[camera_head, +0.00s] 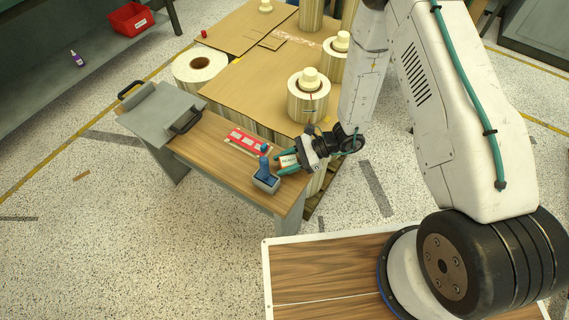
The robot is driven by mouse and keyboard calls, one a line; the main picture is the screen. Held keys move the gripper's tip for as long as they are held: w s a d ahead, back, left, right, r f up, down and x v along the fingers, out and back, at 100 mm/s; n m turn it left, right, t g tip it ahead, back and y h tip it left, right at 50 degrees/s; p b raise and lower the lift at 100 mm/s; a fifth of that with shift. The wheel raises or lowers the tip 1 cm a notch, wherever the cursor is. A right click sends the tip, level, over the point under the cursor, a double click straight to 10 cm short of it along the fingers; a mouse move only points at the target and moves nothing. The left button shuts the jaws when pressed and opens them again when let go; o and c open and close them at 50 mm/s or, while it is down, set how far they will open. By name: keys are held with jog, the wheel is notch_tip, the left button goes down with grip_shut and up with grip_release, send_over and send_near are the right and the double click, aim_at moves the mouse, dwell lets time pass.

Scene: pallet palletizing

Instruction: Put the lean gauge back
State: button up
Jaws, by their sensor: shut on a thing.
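My gripper (281,163) is over the near right end of the wooden-topped bench (215,150). Its green fingers are shut on a small white-faced piece (289,160) with dark print and an orange edge, which I take to be the lean gauge. The fingers hide part of it, and I cannot tell whether it touches the bench top. A flat red holder or plate (248,141) with pale patches lies on the bench, left of and beyond the gripper. A blue-handled tool (264,165) stands in a grey-blue holder (266,182) just left of the fingers.
A grey plate with dark handles (163,109) covers the bench's far left end. Behind is a cardboard-covered pallet (258,82) with several pale rolls, one (308,97) near my arm. A white roll (200,65) stands on the floor.

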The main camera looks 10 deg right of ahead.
jog(key=shift+f, duration=0.45)
jog(key=shift+f, duration=0.15)
jog(key=o, duration=0.8)
jog(key=shift+o, duration=0.2)
